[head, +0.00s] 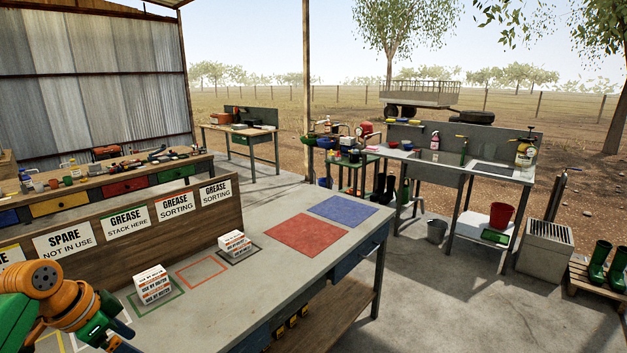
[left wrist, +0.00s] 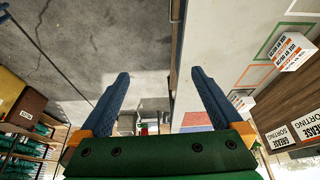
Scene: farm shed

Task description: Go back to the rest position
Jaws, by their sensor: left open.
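My left arm enters the head view at the lower left, and its gripper (head: 122,333) is partly cut off by the bottom edge. In the left wrist view, the blue fingers of my left gripper (left wrist: 158,88) are spread wide with nothing between them. One white box with printed lettering (head: 153,285) sits on the green outline of the grey workbench (head: 300,283). A second white box (head: 235,243) sits by the dark outline farther back. Both boxes are apart from the gripper. My right gripper is in neither view.
A wooden board (head: 120,232) with grease and spare signs runs along the bench's back. An empty red outline (head: 201,271) lies between the boxes. Red (head: 307,235) and blue (head: 343,209) squares lie bare on the right. Concrete floor is open beyond the bench's right end.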

